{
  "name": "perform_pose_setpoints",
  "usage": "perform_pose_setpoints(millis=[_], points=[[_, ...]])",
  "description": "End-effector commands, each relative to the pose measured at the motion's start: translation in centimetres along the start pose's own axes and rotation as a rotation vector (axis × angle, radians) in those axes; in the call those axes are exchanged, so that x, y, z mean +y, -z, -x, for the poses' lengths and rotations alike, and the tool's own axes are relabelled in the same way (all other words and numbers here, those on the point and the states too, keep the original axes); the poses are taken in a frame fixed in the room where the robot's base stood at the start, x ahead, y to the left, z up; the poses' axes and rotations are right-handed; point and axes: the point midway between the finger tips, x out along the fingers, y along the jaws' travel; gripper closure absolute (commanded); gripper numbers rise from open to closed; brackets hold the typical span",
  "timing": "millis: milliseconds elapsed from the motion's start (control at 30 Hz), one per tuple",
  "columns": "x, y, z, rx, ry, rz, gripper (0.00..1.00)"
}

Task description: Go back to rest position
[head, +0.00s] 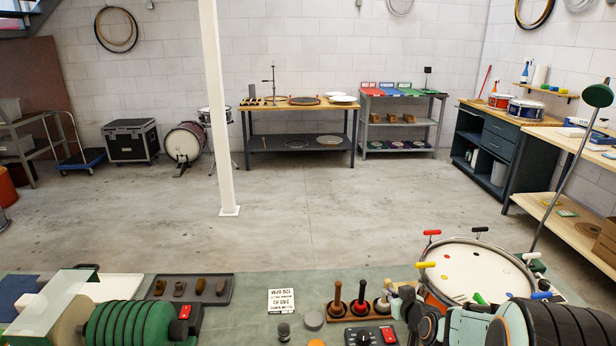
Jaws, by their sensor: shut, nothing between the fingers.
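My arm reaches in from the lower right corner, and my gripper (405,302) is at its left end, low in the picture. The gripper is small here and partly hidden by my own arm links. It is shut and I see nothing held in it. It is just left of a drum (475,270) with a white head and coloured handles around its rim. The arm crosses in front of the drum's lower edge.
Close left of the gripper, a rack of wooden-handled tools (358,308) and a control box with a red button (371,336) stand on the green bench (255,300). A tray of small blocks (190,289) lies farther left. A green-headed rod (567,165) rises behind the drum.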

Motion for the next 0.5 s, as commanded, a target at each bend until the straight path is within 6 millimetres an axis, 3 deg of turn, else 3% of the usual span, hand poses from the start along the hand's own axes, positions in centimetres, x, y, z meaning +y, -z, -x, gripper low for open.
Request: perform_pose_setpoints(millis=[33,100,167,233,267,367,500], points=[[-1.9,3.4,1.7,0.067,0.016,0.047,1.0],[-5.1,7.0,5.0,0.123,0.048,0.116,1.0],[-8.0,8.2,8.1,0.114,0.088,0.159,1.0],[-10.9,7.8,11.8,0.06,0.136,0.192,1.0],[-11.9,7.1,13.3,0.024,0.154,0.202,1.0],[-14.6,2.6,18.8,-0.163,0.203,0.204,1.0],[-14.9,-6.3,24.9,-0.534,0.201,0.127,1.0]])
